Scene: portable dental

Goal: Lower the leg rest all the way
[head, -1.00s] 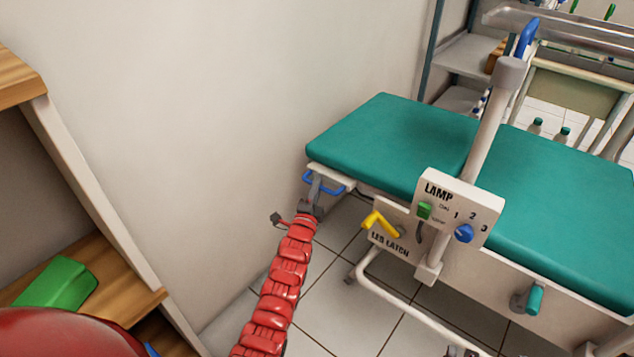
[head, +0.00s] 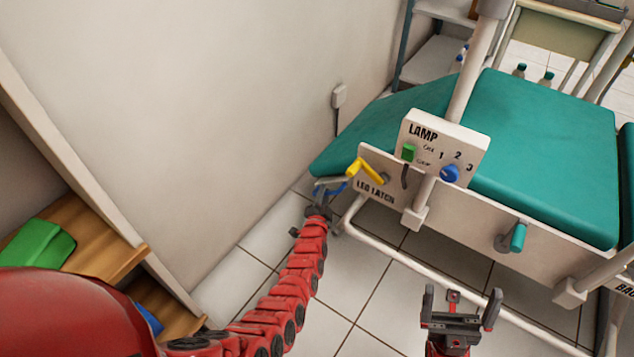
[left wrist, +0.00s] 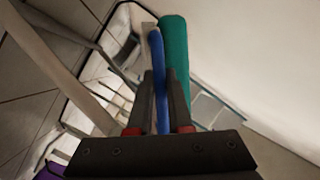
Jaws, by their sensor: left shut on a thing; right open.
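The teal leg rest (head: 375,130) slopes down to the left from the teal seat (head: 545,150) in the head view. A blue handle (head: 330,188) sits at its lower end. My left gripper (head: 319,200) is at this handle. In the left wrist view the fingers (left wrist: 160,105) are shut on the blue bar (left wrist: 157,70), with the teal pad edge (left wrist: 174,65) beside it. The yellow leg latch lever (head: 366,171) is on the white panel marked LEG LATCH (head: 378,190). My right gripper (head: 460,312) is open and empty at the lower right.
The lamp box (head: 440,150) with a green switch and blue knob stands on a post beside the chair. A teal crank (head: 518,238) sticks out of the side panel. A wooden shelf (head: 105,245) with a green item (head: 38,248) is at left. A wall stands behind.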

